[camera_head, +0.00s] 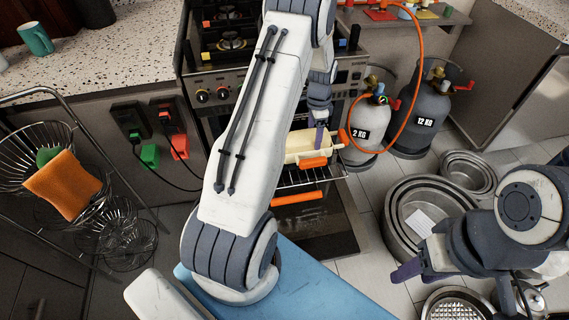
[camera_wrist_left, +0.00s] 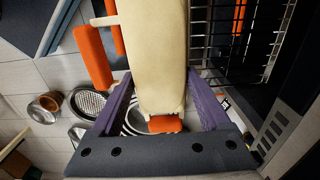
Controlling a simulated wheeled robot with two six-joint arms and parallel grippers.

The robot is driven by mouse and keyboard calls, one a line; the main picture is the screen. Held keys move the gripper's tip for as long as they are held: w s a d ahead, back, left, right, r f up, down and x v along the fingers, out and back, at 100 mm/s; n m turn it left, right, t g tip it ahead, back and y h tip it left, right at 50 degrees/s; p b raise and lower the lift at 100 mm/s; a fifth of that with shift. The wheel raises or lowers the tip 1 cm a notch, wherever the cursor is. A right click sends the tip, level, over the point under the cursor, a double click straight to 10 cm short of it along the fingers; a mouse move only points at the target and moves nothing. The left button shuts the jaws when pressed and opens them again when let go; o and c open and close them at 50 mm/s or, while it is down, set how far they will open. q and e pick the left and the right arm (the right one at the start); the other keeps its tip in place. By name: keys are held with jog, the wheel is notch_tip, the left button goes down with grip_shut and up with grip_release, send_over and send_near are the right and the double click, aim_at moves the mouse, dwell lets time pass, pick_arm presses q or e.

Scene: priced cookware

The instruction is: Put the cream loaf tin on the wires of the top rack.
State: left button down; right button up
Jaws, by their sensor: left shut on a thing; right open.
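The cream loaf tin (camera_head: 303,144), with orange end grips, is at the open oven mouth in the head view. It fills the middle of the left wrist view (camera_wrist_left: 158,45), long side up the picture. My left gripper (camera_head: 320,122) is shut on it; its purple fingers (camera_wrist_left: 163,105) stand either side of the near end. The oven rack (camera_head: 290,178) shows as dark wires below the tin, and in the wrist view wires (camera_wrist_left: 240,35) lie right of it. I cannot tell whether tin and wires touch. My right gripper (camera_head: 412,268) is open and empty at the lower right.
The oven door (camera_head: 318,235) hangs open below an orange grip (camera_head: 298,197). Gas bottles (camera_head: 370,122) with an orange hose stand right of the oven. Several metal pans (camera_head: 398,215) lie on the floor. A wire basket stand (camera_head: 30,150) is at left.

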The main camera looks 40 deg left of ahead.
pick_arm(q)
jog(key=shift+s+a+f, duration=0.6)
jog(key=shift+a+f, duration=1.25)
jog(key=shift+a, duration=0.05)
jog(key=shift+s+a+f, duration=0.65)
jog(key=shift+a+f, duration=1.25)
jog(key=shift+s+a+f, duration=0.6)
jog(key=shift+a+f, duration=1.25)
jog(key=shift+a, duration=0.05)
jog(key=shift+f, duration=0.1)
jog(key=shift+f, duration=0.15)
grip_release()
